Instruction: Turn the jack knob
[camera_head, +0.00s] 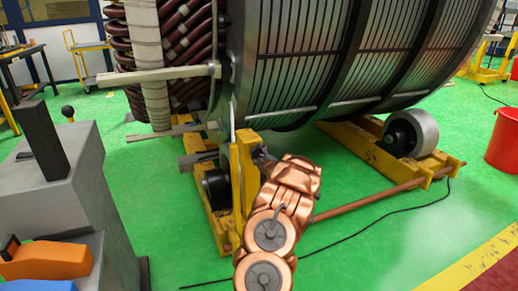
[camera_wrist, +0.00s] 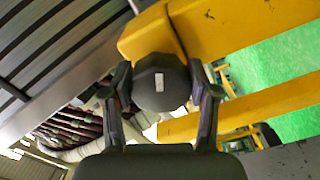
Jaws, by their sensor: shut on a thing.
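The jack knob (camera_wrist: 160,80) is a dark, faceted round knob with a small white label. It sits against a yellow steel frame in the wrist view. My gripper (camera_wrist: 163,92) has one dark finger on each side of the knob and is shut on it. In the head view my copper-coloured arm reaches up to the yellow jack post (camera_head: 243,180), with my gripper (camera_head: 262,155) at the post's right side. The knob itself is hidden there behind my gripper and arm.
A large stator (camera_head: 320,60) rests above yellow roller stands with a grey roller (camera_head: 411,132). A brown bar (camera_head: 380,194) and a black cable (camera_head: 400,211) lie low at the right. A red bucket (camera_head: 503,142) stands far right. Green floor is open in front.

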